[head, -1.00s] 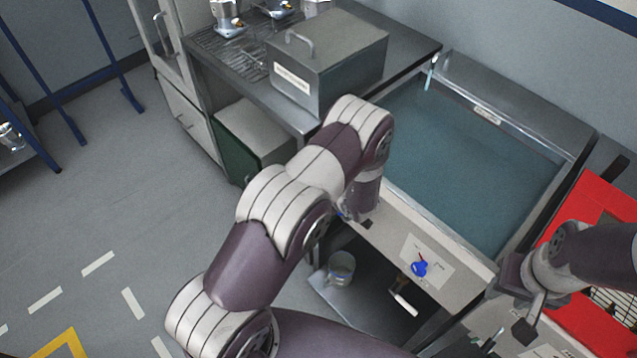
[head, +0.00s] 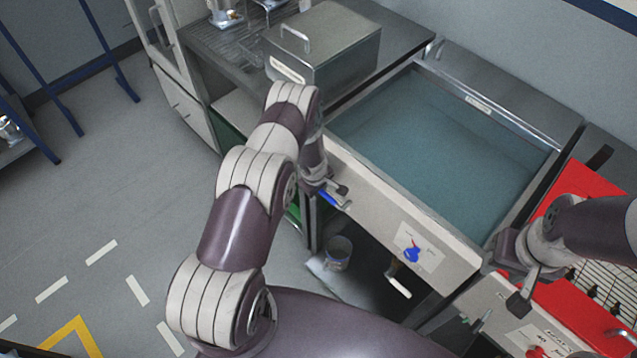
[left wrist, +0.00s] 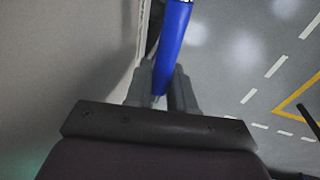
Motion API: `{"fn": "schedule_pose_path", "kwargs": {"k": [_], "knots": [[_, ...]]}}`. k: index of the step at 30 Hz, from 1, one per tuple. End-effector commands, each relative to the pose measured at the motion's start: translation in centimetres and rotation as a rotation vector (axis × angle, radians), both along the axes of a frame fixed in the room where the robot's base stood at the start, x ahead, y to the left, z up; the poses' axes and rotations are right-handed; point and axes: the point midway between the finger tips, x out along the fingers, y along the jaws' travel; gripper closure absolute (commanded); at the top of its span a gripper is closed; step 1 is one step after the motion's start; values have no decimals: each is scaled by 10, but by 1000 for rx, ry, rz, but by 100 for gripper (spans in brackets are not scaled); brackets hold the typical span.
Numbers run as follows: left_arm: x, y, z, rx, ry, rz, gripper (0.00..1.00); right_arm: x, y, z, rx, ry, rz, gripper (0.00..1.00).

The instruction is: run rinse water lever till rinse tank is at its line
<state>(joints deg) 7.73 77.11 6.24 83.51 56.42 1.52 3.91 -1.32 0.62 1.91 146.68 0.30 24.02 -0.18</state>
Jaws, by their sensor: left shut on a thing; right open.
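The rinse tank (head: 405,222) is a wide steel basin holding blue-green water (head: 440,140). Its level line cannot be made out. A small spout (head: 438,50) stands at its back left corner, with no stream visible. The rinse water lever (head: 328,198) has a blue handle at the tank's front left corner. My left gripper (head: 337,190) is there, shut on the lever; the blue handle (left wrist: 172,50) runs between its fingers in the left wrist view. My right gripper (head: 518,300) is open and empty near the red unit, right of the tank.
A blue knob (head: 411,254) sits on a white plate on the tank front. A lidded steel box (head: 325,50) stands on the bench to the left. A bucket (head: 338,252) is under the tank. A red unit with a wire basket (head: 600,285) is at right.

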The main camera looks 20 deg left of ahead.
Motion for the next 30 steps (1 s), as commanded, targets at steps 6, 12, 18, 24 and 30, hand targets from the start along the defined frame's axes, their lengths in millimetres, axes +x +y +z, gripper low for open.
{"fn": "schedule_pose_path", "kwargs": {"k": [6,12,18,24,30], "knots": [[0,0,-3,-20,10,1,100,0,0,4,0,0,0,57],[0,0,-3,-23,10,1,100,0,0,4,0,0,0,57],[-1,0,-3,-22,11,0,60,0,0,4,0,0,0,57],[0,0,-3,-22,10,0,58,0,0,4,0,0,0,57],[-1,0,3,-22,9,0,58,0,0,2,0,0,0,57]]}}
